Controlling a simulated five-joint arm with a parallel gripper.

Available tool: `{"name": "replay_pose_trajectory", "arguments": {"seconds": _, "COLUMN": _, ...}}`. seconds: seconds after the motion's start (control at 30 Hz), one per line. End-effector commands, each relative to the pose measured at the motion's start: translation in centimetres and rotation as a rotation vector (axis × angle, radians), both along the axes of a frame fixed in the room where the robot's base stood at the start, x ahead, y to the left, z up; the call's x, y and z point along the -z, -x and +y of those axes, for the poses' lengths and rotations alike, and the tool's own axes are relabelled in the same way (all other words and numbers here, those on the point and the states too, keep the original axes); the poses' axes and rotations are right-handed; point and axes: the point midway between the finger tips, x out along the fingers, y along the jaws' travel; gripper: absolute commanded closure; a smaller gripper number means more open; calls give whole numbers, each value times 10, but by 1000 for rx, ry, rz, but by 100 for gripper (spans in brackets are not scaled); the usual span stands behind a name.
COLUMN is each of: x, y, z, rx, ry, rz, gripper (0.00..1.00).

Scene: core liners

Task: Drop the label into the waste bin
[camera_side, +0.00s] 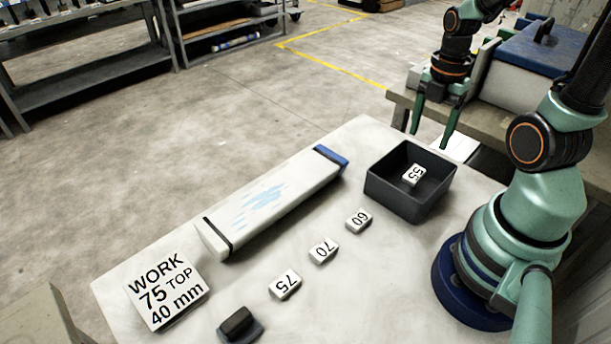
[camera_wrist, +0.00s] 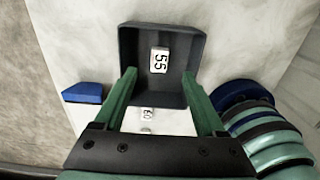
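The waste bin (camera_side: 388,190) is a dark square open box at the back right of the table; it also shows in the wrist view (camera_wrist: 190,31). A small white label marked 55 (camera_side: 414,175) lies inside the bin, and the wrist view shows it there too (camera_wrist: 160,60). My gripper (camera_side: 432,138) is above the bin with its two green fingers spread apart and nothing between them. In the wrist view the open fingers (camera_wrist: 161,88) frame the near part of the bin.
Labels marked 60 (camera_side: 359,220), 70 (camera_side: 323,250) and 75 (camera_side: 285,284) lie in a row. A long white core liner (camera_side: 275,203) with a blue end lies behind them. A work card (camera_side: 167,291) and a dark block (camera_side: 238,324) are at the front.

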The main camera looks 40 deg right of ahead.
Motion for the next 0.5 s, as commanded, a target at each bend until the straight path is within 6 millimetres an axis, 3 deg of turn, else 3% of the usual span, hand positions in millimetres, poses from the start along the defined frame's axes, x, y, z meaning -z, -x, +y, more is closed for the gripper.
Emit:
{"name": "replay_pose_trajectory", "arguments": {"seconds": 0.27, "x": -11, "y": -1, "z": -1, "rx": 0, "ry": 3, "rz": -4, "gripper": 27}}
{"name": "replay_pose_trajectory", "arguments": {"seconds": 0.5, "x": -56, "y": -1, "z": -1, "rx": 0, "ry": 4, "rz": -7, "gripper": 27}}
